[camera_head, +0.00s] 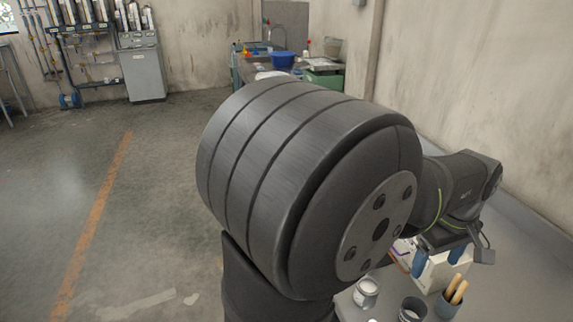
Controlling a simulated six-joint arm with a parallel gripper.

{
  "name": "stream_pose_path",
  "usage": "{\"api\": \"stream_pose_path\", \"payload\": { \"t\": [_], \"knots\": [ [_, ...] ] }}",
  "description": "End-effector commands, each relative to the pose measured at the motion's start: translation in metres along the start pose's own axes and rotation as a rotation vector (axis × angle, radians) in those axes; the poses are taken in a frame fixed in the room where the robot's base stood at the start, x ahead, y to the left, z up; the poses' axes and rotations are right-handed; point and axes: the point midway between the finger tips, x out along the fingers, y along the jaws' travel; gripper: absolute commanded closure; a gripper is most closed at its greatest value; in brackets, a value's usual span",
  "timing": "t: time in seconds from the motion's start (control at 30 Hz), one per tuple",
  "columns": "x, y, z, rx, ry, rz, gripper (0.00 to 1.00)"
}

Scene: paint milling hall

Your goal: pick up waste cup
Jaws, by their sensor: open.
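My gripper (438,259) is at the right, above the near bench, partly hidden by my arm. Its two bluish fingertips look apart, with nothing visible held between them. Below and left of it stands a small pale cup (367,287) with whitish contents. A dark grey cup (412,311) stands near the bottom edge, partly cut off. Beside it is a blue-grey cup (446,308) holding wooden-handled tools. I cannot tell which of these is the waste cup. All of them are apart from the gripper.
A white box (437,275) stands on the near bench (350,312), just behind and below the fingertips. My large arm joint hides much of the middle. A far bench holds a blue basin (282,60). A grey cabinet (143,72) stands back left. The left floor is clear.

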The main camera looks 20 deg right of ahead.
Motion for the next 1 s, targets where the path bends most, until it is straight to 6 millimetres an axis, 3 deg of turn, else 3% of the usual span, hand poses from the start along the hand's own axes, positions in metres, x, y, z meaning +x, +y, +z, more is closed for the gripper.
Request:
{"api": "stream_pose_path", "payload": {
  "t": [0.23, 0.37, 1.0],
  "knots": [
    [0.000, -0.001, 0.000, 0.014, 0.000, 0.005, 0.23],
    [0.003, -0.006, 0.002, 0.119, 0.004, 0.036, 0.23],
    [0.027, -0.059, 0.019, 1.205, 0.283, 0.283, 0.23]
  ]
}}
